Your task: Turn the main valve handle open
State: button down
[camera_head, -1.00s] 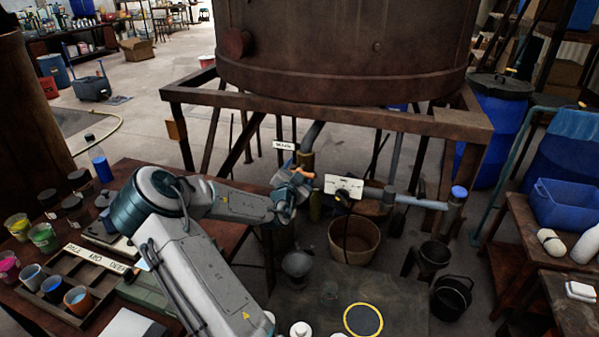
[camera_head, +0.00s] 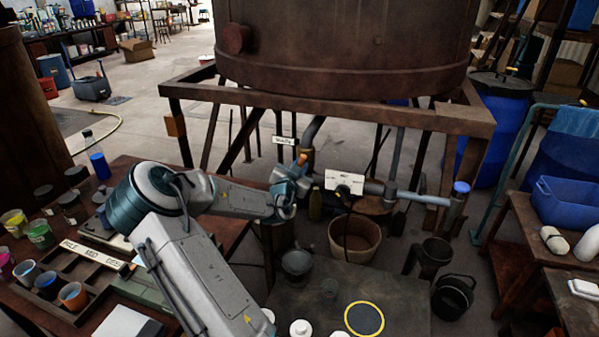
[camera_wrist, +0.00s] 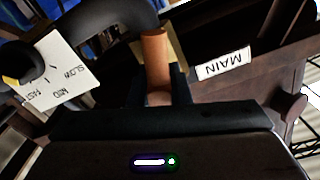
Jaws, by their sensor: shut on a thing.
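The main valve handle is an orange bar (camera_wrist: 156,58). In the wrist view it stands upright between the two dark fingers of my gripper (camera_wrist: 160,96), which are shut on its lower end. A white label reading MAIN (camera_wrist: 223,64) is just right of it. In the head view my gripper (camera_head: 302,170) is at the pipework below the big rusty vat (camera_head: 345,50). A short piece of the orange handle (camera_head: 303,157) shows there, under the white label (camera_head: 284,141). The valve body is mostly hidden by my gripper.
A dark pipe (camera_head: 313,132) curves down beside the handle. A wooden tub (camera_head: 355,238) stands below. The vat's frame (camera_head: 330,112) runs above.

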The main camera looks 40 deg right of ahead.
jog(key=n+b, duration=0.3)
jog(key=n, duration=0.3)
jog(key=shift+f+n+b, duration=0.1)
jog(key=shift+n+b, duration=0.2)
jog(key=c, duration=1.9)
grip_release()
jog(key=n+b, duration=0.1)
jog(key=n, duration=0.4)
jog(key=shift+b, duration=0.3)
jog(key=shift+c, duration=0.2)
jog(key=o, duration=0.4)
jog(key=shift+n+b, duration=0.35)
jog(key=shift+n, duration=1.55)
jog(key=shift+o, duration=0.2)
jog(key=o, duration=0.9)
jog(key=v, duration=1.4)
